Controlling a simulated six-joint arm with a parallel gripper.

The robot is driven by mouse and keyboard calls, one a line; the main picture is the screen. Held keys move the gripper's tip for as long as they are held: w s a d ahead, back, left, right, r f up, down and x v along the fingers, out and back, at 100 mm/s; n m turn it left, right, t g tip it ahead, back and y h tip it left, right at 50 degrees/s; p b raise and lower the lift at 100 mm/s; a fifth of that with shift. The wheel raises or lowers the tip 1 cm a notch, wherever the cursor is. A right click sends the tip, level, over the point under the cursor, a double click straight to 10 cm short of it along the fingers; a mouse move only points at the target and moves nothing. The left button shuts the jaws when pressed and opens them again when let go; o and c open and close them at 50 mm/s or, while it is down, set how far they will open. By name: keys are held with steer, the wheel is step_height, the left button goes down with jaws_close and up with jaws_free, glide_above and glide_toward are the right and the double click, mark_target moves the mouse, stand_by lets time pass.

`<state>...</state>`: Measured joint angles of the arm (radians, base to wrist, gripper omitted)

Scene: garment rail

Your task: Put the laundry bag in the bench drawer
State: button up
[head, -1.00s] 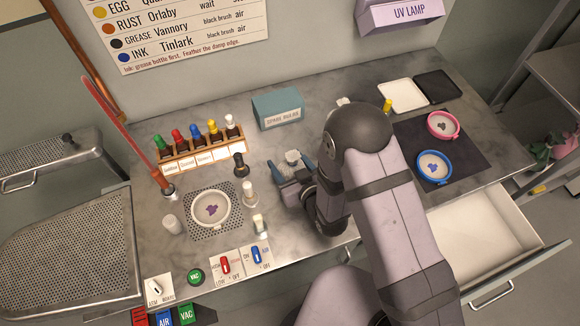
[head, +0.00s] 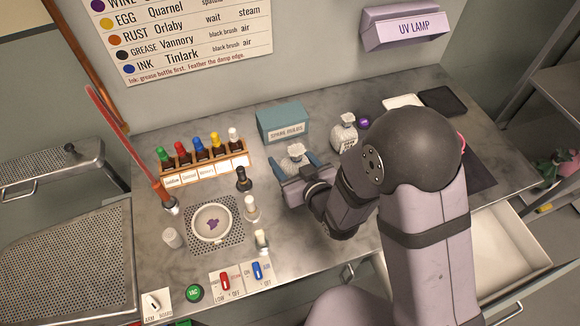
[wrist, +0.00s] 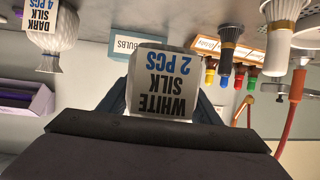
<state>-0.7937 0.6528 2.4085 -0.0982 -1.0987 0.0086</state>
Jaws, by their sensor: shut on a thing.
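My gripper (head: 300,176) is shut on a small white laundry bag (head: 296,155) over the middle of the bench. In the wrist view this bag (wrist: 163,85) sits between the blue fingers, its label reading WHITE SILK 2 PCS upside down. A second white bag (head: 343,135) stands on the bench to the right; in the wrist view its label reads DARK SILK 4 PCS (wrist: 42,12). The bench drawer (head: 515,240) is pulled open at the lower right, with pale empty-looking inside. My arm hides part of the drawer and of the bench's right side.
A teal spare bulbs box (head: 283,122) stands behind the held bag. A purple round thing (head: 363,122) and trays (head: 443,101) lie at the right.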

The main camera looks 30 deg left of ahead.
steer(key=shift+r, duration=0.85)
